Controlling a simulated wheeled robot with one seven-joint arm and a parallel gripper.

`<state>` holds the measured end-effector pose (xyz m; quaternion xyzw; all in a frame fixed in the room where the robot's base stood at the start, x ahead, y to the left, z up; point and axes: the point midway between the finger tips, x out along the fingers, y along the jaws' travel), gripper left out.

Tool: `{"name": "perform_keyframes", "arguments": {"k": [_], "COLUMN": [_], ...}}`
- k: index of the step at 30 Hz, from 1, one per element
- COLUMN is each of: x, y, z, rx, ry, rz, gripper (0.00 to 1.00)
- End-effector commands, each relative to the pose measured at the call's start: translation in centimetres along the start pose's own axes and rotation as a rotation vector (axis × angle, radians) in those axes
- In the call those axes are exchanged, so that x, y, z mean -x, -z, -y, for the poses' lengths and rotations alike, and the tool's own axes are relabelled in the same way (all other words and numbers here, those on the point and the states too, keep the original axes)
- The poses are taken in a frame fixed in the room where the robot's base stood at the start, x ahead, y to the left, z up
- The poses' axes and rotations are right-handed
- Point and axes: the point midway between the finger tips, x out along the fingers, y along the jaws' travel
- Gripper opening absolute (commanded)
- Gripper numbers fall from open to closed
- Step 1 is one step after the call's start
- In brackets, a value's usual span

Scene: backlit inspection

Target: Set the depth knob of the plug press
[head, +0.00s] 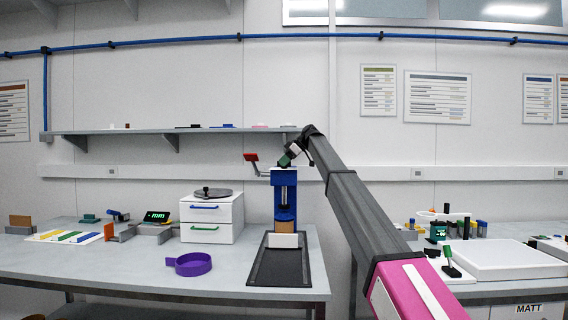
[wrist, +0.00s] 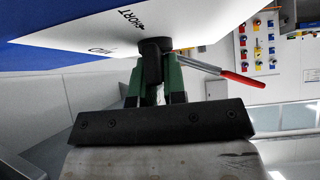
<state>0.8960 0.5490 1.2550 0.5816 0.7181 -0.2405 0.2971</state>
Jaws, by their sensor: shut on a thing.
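The blue plug press (head: 284,178) stands on the left bench, on a dark base mat (head: 262,270). A brown piece and a white block (head: 284,241) are at its foot. My gripper (head: 289,158) is at the top of the press. In the wrist view, my gripper's green fingers (wrist: 155,80) are shut on the dark round depth knob (wrist: 154,47). The knob sits on a white panel (wrist: 120,38) with printed marks, one reading partly "HORT". The fingers hide part of the knob, and I cannot tell its setting. The red-handled lever (wrist: 244,79) is beside it.
A white two-drawer unit (head: 212,222), a purple ring-shaped tray (head: 190,264) and a lit "mm" display (head: 157,216) are left of the press. A shelf (head: 170,132) runs behind it. The front left of the bench is clear.

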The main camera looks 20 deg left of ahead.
Motion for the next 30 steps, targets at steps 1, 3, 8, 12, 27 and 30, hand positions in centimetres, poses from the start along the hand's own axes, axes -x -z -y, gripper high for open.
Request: {"name": "perform_keyframes", "arguments": {"k": [1,3,8,12,27,30], "x": [0.02,0.01,0.01,0.00,-0.01,0.04], "y": [-0.01,-0.03,-0.05,-0.06,-0.04,-0.03], "z": [-0.07,-0.04,-0.01,0.01,0.00,-0.01], "rx": [0.008,0.017,0.029,0.031,0.030,0.030], "ry": [0.009,0.019,0.029,0.031,0.030,0.030], "rz": [0.001,0.002,0.002,0.002,0.002,0.001], "gripper": [0.00,0.00,0.00,0.00,0.37,0.37]}}
